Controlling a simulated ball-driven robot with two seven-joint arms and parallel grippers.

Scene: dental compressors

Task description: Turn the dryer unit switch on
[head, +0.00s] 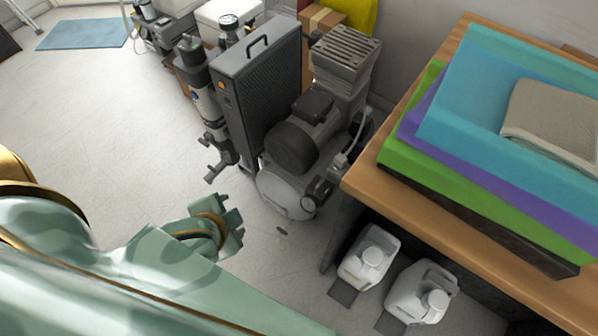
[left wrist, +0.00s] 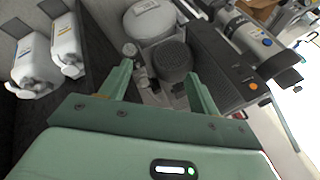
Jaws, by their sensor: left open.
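The dryer unit (head: 257,88) is a tall dark grey box with a top handle and a grilled side, standing beside the compressor; it also shows in the left wrist view (left wrist: 221,65). A small orange spot (head: 221,86), perhaps its switch, is on its narrow face and also appears in the left wrist view (left wrist: 253,86). Its on or off position is too small to tell. My green left gripper (head: 232,222) is open and empty, apart from the dryer and in front of the compressor. Its two fingers (left wrist: 160,78) show spread in the left wrist view. My right gripper is not seen.
The grey compressor (head: 296,148) with its light tank (head: 284,197) stands right of the dryer. A filter cylinder assembly (head: 205,105) stands left of it. A wooden table (head: 362,186) with coloured mats is at right, white jugs (head: 369,254) below.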

